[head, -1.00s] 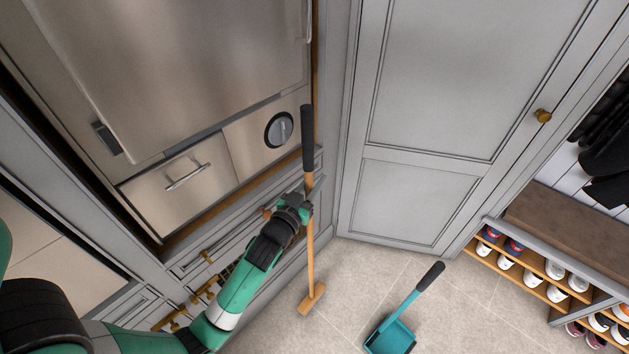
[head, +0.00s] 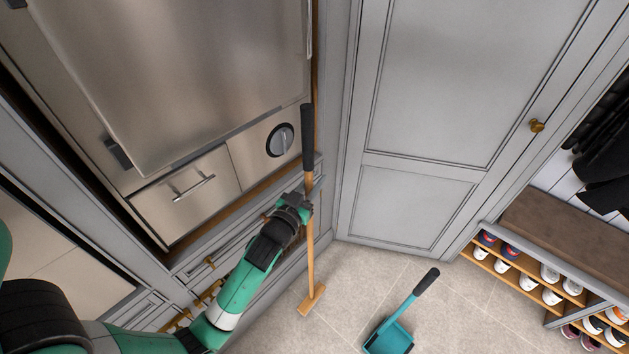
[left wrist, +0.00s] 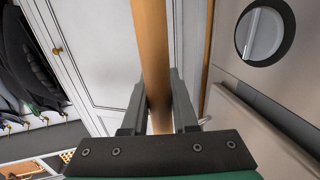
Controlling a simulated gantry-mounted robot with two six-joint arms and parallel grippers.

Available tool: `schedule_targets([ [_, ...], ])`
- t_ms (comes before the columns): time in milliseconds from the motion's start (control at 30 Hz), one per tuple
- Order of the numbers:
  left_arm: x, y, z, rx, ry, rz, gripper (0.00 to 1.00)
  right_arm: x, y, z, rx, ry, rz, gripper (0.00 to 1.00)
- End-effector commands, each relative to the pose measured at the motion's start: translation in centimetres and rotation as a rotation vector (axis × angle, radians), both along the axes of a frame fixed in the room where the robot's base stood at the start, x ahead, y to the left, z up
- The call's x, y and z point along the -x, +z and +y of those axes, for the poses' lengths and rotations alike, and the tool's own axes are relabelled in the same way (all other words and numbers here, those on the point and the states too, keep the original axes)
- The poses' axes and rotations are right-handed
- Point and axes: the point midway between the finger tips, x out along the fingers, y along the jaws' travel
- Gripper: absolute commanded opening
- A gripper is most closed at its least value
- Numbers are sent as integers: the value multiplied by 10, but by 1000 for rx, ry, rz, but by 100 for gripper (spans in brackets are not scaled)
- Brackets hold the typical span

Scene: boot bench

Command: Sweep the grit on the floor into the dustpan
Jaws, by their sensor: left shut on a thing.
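My left gripper (head: 304,204) is shut on the wooden shaft of a broom (head: 310,250). The broom stands nearly upright, its black grip at the top and its wooden head on the floor. In the left wrist view the shaft (left wrist: 150,45) runs between the two fingers of my gripper (left wrist: 159,115). A teal dustpan (head: 390,338) with a dark handle lies on the floor to the right of the broom. I cannot make out any grit on the floor. My right gripper is in neither view.
A steel appliance with a round dial (head: 280,140) and grey drawers stand behind and left of the broom. A grey cabinet door (head: 410,210) is behind the dustpan. A shoe rack (head: 520,270) stands at the right. Pale tiled floor (head: 350,285) lies open between broom and dustpan.

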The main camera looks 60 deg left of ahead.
Motion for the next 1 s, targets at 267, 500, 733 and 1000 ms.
schedule_targets([
  [267,0,1,0,-3,0,-4,0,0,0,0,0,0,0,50],
  [500,-1,2,-2,-3,-5,-3,0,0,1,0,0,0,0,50],
  [733,-8,3,-28,-5,-72,6,0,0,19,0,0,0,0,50],
  [1000,-16,3,-95,-8,-238,17,0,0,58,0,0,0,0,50],
])
